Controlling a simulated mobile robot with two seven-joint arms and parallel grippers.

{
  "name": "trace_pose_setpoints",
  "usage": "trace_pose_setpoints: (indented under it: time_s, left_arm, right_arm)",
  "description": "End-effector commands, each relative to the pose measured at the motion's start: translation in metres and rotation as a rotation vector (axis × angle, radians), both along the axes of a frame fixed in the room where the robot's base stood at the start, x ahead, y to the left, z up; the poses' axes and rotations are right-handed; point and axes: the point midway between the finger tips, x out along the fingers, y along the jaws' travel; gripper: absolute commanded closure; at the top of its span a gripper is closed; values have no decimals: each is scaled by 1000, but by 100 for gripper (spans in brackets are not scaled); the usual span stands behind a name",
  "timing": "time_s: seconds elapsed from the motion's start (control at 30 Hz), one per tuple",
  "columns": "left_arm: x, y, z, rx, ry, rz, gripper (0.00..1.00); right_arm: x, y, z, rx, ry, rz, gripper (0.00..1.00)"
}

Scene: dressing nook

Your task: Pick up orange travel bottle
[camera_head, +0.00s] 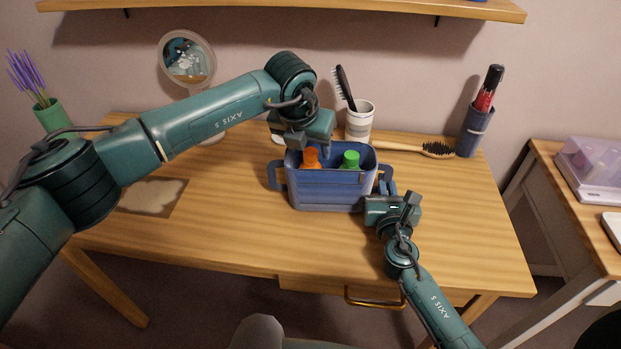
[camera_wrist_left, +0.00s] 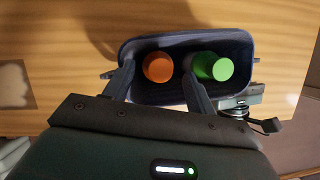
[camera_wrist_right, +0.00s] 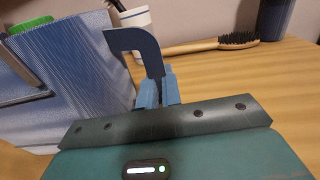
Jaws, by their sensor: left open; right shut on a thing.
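The orange travel bottle (camera_head: 311,158) stands in the blue caddy (camera_head: 325,192), beside a green bottle (camera_head: 350,160). My left gripper (camera_head: 311,143) is above the caddy, pointing down and open. In the left wrist view the orange bottle (camera_wrist_left: 158,67) lies between its two fingers, and the right finger is close to the green bottle (camera_wrist_left: 221,69). I cannot tell whether either finger touches a bottle. My right gripper (camera_head: 387,188) is shut on the caddy's right handle. That handle (camera_wrist_right: 135,39) runs down into the jaws in the right wrist view. The bottles' lower parts are hidden.
Behind the caddy are a striped cup (camera_head: 360,122) with a black brush and a wooden hairbrush (camera_head: 437,150). A blue holder (camera_head: 474,132) stands at the back right, a round mirror (camera_head: 187,60) at the back left. The table front (camera_head: 250,240) is clear.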

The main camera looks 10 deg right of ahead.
Motion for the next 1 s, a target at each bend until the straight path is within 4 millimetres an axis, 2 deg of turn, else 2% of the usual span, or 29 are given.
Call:
trace_pose_setpoints:
  time_s: [0.1, 0.2, 0.47, 1.0]
  left_arm:
    - [5, -4, -18, 1, 3, 2, 44]
    - [9, -6, -26, -1, 2, 1, 44]
    - [10, -6, -29, 0, 0, 0, 44]
    - [10, -6, -29, 0, 0, 0, 87]
  right_arm:
    - [0, 0, 0, 0, 0, 0, 100]
    - [0, 0, 0, 0, 0, 0, 100]
    - [0, 0, 0, 0, 0, 0, 100]
    - [0, 0, 0, 0, 0, 0, 100]
